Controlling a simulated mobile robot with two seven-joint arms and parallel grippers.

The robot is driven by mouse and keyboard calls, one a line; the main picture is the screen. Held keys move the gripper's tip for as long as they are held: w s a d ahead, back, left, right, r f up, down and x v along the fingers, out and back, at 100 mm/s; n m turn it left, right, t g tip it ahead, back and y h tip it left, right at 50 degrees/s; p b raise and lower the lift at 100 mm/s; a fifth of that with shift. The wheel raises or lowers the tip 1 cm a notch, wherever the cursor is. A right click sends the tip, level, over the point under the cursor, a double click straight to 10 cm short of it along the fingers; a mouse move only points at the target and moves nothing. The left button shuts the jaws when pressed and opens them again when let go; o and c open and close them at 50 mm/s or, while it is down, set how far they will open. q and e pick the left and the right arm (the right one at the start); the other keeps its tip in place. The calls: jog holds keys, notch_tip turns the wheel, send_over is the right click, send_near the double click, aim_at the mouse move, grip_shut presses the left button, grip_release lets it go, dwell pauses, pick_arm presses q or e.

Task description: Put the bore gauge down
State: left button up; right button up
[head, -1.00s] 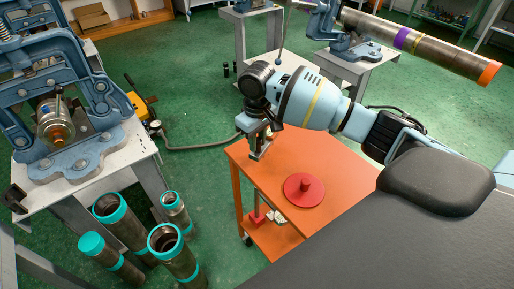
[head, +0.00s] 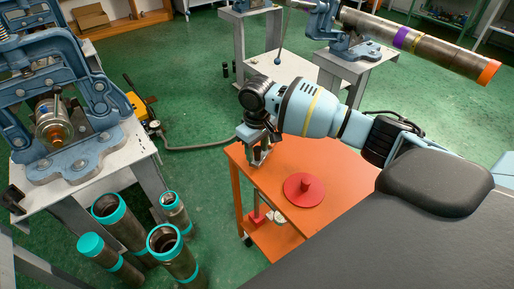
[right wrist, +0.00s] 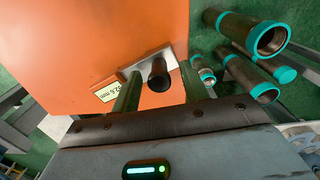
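The bore gauge (right wrist: 158,75) shows in the right wrist view as a black round handle with a pale metal bar behind it and a display (right wrist: 108,91) reading about 92.6 mm. It appears to rest on the orange cart top (right wrist: 80,50), near its edge. My right gripper (right wrist: 160,68) is open, one finger on each side of the handle, with gaps between fingers and handle. In the head view my right gripper (head: 259,158) points down over the cart's left corner, and I cannot make out the gauge there. My left gripper is not in view.
A red disc with a knob (head: 304,189) lies on the cart top (head: 340,165). Several pipes with teal ends (head: 125,225) stand on the floor to the left. A blue vise (head: 75,150) stands on a bench at left. A banded pipe (head: 425,47) sits in another vise at back right.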

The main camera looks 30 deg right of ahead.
jog(key=shift+r, duration=0.1)
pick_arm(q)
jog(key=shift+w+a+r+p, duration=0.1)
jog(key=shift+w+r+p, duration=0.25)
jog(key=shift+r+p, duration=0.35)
pick_arm(e)
notch_tip(320, 180, up, 12)
jog(key=s+a+f+n+t+y, duration=0.1)
jog(key=s+a+f+t+y, duration=0.15)
jog(key=s+a+f, duration=0.55)
jog(key=s+a+f+n+t+y, duration=0.1)
jog(key=s+a+f+t+y, duration=0.3)
jog(key=a+f, duration=0.75)
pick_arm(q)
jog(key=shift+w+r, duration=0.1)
pick_arm(e)
jog(key=s+d+f+m+h, duration=0.1)
jog(key=s+d+f, duration=0.3)
jog(key=s, duration=0.9)
jog(key=s+d+f+m+t+h, duration=0.1)
jog(key=s+d+f+h, duration=0.2)
jog(key=s+f, duration=0.5)
jog(key=s+d, duration=0.1)
jog(key=s, duration=0.5)
jog(key=shift+s+d+m, duration=0.15)
jog(key=shift+d+m, duration=0.05)
jog(key=shift+m, duration=0.1)
